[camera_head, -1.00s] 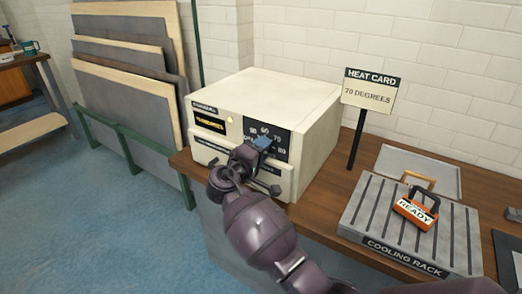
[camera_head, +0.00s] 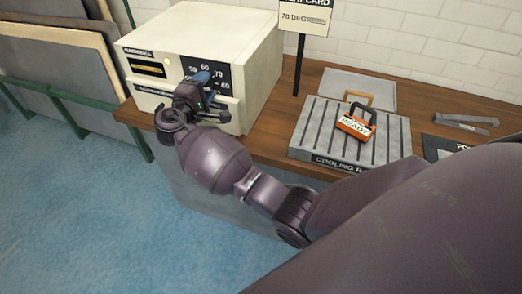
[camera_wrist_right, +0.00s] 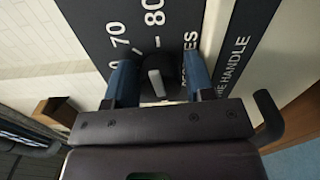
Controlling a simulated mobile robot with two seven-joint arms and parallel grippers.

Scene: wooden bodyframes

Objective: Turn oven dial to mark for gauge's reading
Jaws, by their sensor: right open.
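The cream oven (camera_head: 232,45) stands at the left end of the wooden bench. Its black dial panel (camera_head: 222,73) has marks 50, 60, 70 and 80. My right gripper (camera_head: 203,79) is at this panel and hides the dial in the head view. In the right wrist view the dial (camera_wrist_right: 156,84), dark with a pale grey bar, lies between the open blue fingers (camera_wrist_right: 160,82). The bar points roughly toward the 70 and 80 marks; I cannot tell exactly which. The heat card (camera_head: 303,17) reads 70 degrees. My left gripper is not in view.
A grey cooling rack (camera_head: 310,136) with an orange READY tag (camera_head: 356,124) sits right of the oven, in front of a grey tray (camera_head: 378,92). The card's black post (camera_head: 299,68) stands beside the oven. Boards (camera_head: 60,55) lean in a green rack at left.

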